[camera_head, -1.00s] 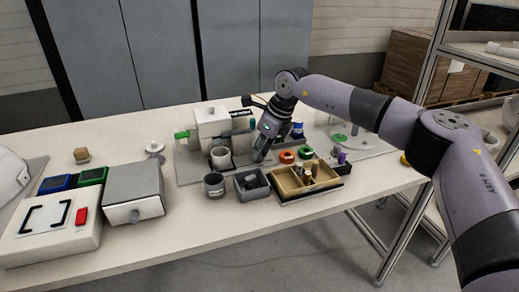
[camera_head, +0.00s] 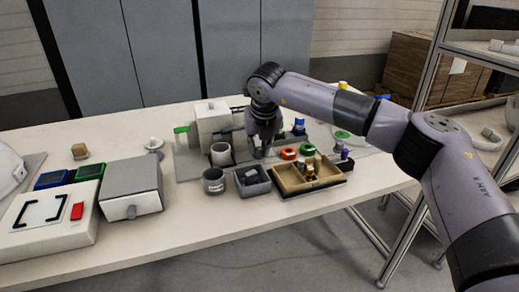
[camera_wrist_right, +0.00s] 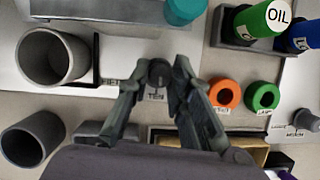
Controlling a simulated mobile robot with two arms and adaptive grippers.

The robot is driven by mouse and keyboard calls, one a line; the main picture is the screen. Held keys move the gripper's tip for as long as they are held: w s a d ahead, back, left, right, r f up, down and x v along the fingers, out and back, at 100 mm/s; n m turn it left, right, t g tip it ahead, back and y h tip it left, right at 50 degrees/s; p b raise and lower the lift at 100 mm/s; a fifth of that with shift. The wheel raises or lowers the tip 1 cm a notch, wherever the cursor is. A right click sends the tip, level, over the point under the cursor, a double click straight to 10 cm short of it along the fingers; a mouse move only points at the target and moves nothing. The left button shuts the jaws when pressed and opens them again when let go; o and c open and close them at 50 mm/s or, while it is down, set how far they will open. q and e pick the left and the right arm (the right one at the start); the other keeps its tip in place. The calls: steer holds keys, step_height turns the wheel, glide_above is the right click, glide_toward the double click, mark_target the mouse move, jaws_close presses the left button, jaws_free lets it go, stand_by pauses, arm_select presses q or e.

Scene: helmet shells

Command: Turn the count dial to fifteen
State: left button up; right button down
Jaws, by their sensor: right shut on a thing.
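The count dial shows in the right wrist view as a small dark round knob (camera_wrist_right: 158,72) on a pale plate. A label reading TEN lies just below it, and a partly hidden label lies to its left. My right gripper (camera_head: 259,152) points down at the plate in the head view, beside a light grey cup. In the right wrist view its fingers (camera_wrist_right: 160,80) are closed on the knob from both sides. The dial's pointer cannot be made out, and the fingers hide part of the plate. My left gripper is not in view.
Grey cups (camera_wrist_right: 52,55) stand left of the dial. An orange ring (camera_wrist_right: 225,94) and a green ring (camera_wrist_right: 262,96) lie to its right. A divided wooden tray (camera_head: 283,184) and a grey bin (camera_head: 253,188) sit in front.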

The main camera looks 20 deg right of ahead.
steer(key=m+h, duration=0.1)
steer(key=m, duration=0.2)
steer(key=shift+a+m+b, duration=0.1)
steer(key=shift+m+b, duration=0.3)
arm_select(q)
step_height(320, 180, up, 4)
arm_select(e)
steer(key=shift+m+g+h, duration=0.4)
steer(key=shift+m+h, duration=0.2)
steer(key=shift+m, duration=0.3)
steer(key=shift+w+a+m, duration=0.1)
steer(key=shift+m, duration=0.8)
steer(key=shift+m+g+h, duration=0.3)
steer(key=shift+m+h, duration=0.1)
steer(key=shift+m, duration=0.1)
steer(key=m+p, duration=0.1)
steer(key=m, duration=0.1)
steer(key=m+g+p, duration=0.1)
steer(key=m, duration=0.1)
steer(key=shift+w+r+g+h, duration=0.1)
steer(key=shift+g+h, duration=0.2)
arm_select(q)
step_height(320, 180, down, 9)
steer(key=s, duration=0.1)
steer(key=shift+p, duration=0.3)
arm_select(e)
steer(key=shift+m, duration=0.7)
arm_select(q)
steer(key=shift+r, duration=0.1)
